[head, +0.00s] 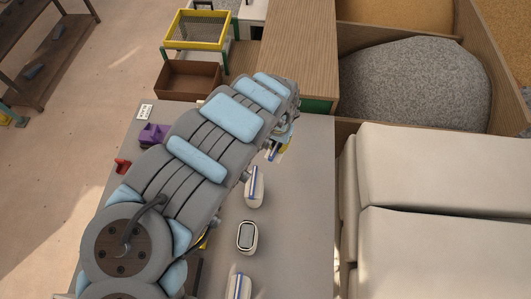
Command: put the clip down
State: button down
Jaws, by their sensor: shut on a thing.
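My arm crosses the middle of the head view and hides much of the grey table (310,190). My gripper (279,143) shows only in part below the far end of the arm, over the table. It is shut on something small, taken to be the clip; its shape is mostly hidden.
White-and-blue pieces (254,188) and a grey rounded piece (247,237) stand right of my arm. A purple piece (153,134) and a red piece (123,167) lie left. A brown box (187,80) stands behind. The table's right strip is clear.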

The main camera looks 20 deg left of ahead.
jog(key=s+a+f+b, duration=0.2)
jog(key=a+b, duration=0.2)
jog(key=a, duration=0.2)
jog(key=s+a+f+b, duration=0.2)
jog(key=a+f+b, duration=0.15)
jog(key=a, duration=0.35)
jog(key=shift+m, duration=0.4)
jog(key=w+d+f+b, duration=0.1)
jog(key=w+f+b, duration=0.1)
jog(key=w+b, duration=0.1)
jog(key=w+d+f+b, duration=0.2)
jog(key=w+b, duration=0.2)
jog(key=b, duration=0.1)
jog(key=w+d+f+b, duration=0.2)
jog(key=w+f+b, duration=0.1)
jog(key=w+b, duration=0.1)
jog(key=shift+d+b, duration=0.15)
jog(key=shift+b, duration=0.15)
jog(key=shift+w+d+f+b, duration=0.15)
jog(key=shift+w+f+b, duration=0.1)
jog(key=shift+w+f, duration=0.25)
jog(key=shift+w+d+f+b, duration=0.15)
jog(key=shift+w+f+b, duration=0.1)
jog(key=shift+w+f, duration=0.25)
jog(key=shift+s+f+b, duration=0.1)
jog(key=shift+f+b, duration=0.35)
jog(key=shift+f, duration=1.05)
jog(key=shift+f, duration=0.2)
jog(key=c, duration=1.2)
grip_release()
